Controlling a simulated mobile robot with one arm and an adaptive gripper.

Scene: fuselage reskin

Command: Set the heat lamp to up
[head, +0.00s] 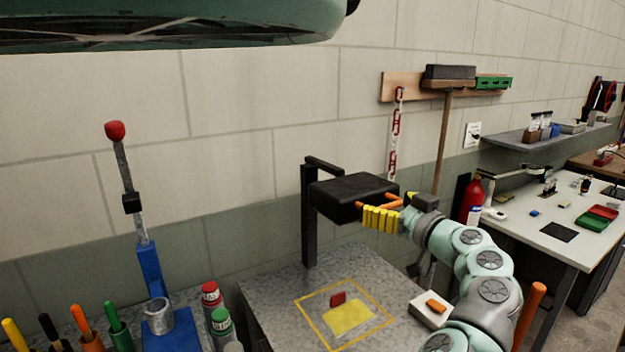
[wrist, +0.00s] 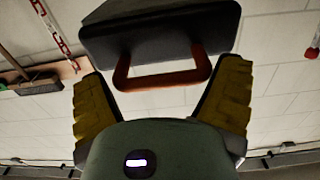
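The heat lamp (head: 350,196) is a black box on a dark upright post at the back of a grey metal bench. Its head is held well above the bench top, a little below the top of the post. An orange-red U-shaped handle (wrist: 160,82) sticks out from its near side. My gripper (head: 388,209) is at this handle, and its yellow fingers hide part of it in the head view. In the wrist view my gripper (wrist: 165,90) has its fingers spread, one on each side of the handle. Whether either finger touches it I cannot tell.
Below the lamp, a yellow patch (head: 348,317) and a small red piece (head: 338,299) lie inside an orange outline. A white block with an orange top (head: 431,309) is nearby. A blue stand (head: 151,270) and cans (head: 212,297) are at left. A green curved body (head: 170,25) hangs overhead.

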